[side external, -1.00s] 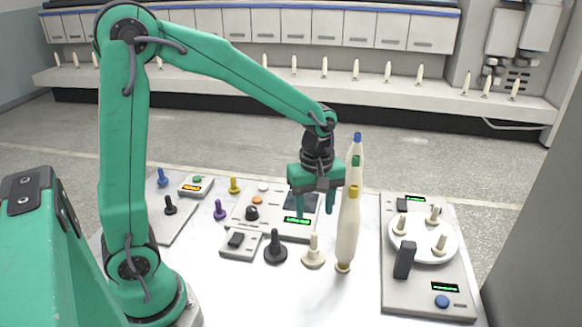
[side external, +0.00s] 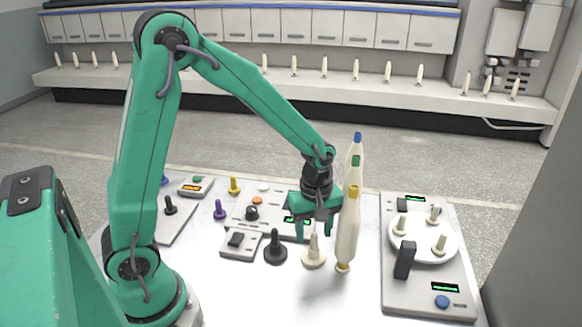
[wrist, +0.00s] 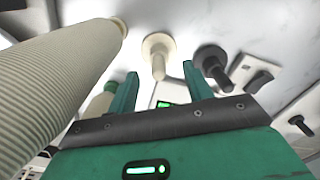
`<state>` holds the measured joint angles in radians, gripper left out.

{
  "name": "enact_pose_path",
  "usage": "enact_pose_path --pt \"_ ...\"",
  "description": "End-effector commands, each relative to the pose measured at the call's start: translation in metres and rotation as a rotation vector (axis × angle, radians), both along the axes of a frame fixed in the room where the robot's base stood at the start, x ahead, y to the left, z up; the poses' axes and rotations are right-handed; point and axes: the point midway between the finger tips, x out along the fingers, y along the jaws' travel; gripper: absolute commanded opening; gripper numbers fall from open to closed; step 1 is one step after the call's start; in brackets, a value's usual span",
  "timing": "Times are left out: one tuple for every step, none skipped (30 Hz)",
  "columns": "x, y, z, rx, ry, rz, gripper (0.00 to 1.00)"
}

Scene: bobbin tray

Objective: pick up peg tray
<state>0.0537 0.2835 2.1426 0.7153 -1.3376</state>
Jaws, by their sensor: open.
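My gripper (side external: 314,236) is open and empty, pointing down beside the cream peg on a round foot (side external: 313,252). In the wrist view, the cream peg (wrist: 158,58) shows in the gap between my fingertips (wrist: 160,74), apparently beyond them; I see no grip on it. No tray is clearly marked as the peg tray. A round white plate with three cream pegs (side external: 423,255) sits on a grey panel at the right, away from my gripper. A grey plate with a black peg (side external: 172,228) lies at the left, partly hidden by my arm.
Tall cream bobbins with a yellow top (side external: 348,235) and a green top (side external: 356,164) stand close right of my gripper; a blue-topped one (side external: 357,142) is behind. A black peg (side external: 275,248) and switch box (side external: 241,245) are left. The table front is clear.

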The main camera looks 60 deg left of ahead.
Motion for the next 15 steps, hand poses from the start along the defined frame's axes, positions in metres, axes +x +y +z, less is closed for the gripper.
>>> enact_pose_path --pt "0.000 0.000 -0.001 0.000 0.000 0.000 0.51" --pt "0.000 0.000 -0.001 0.000 0.000 0.000 0.51" --pt "0.000 0.000 -0.001 0.000 0.000 0.000 0.51" --pt "0.000 0.000 -0.001 0.000 0.000 0.000 0.51" --pt "0.000 0.000 -0.001 0.000 0.000 0.000 0.51" --pt "0.000 0.000 -0.002 0.000 0.001 0.000 0.51" --pt "0.000 0.000 -0.003 0.000 0.001 0.000 0.51" --pt "0.000 0.000 -0.004 0.001 0.002 0.000 0.51" --pt "0.000 0.000 -0.006 0.000 0.002 0.000 0.51" --pt "0.000 0.000 -0.008 0.000 0.002 0.000 0.51" --pt "0.000 -0.001 -0.011 0.000 0.002 0.000 0.51" --pt "0.000 -0.001 -0.015 0.000 0.003 0.000 0.51" --pt "-0.001 -0.001 -0.018 0.000 0.004 -0.001 0.51" --pt "0.000 -0.001 -0.021 0.000 0.004 -0.001 0.51" --pt "0.000 -0.001 -0.025 0.000 0.004 -0.001 0.51"
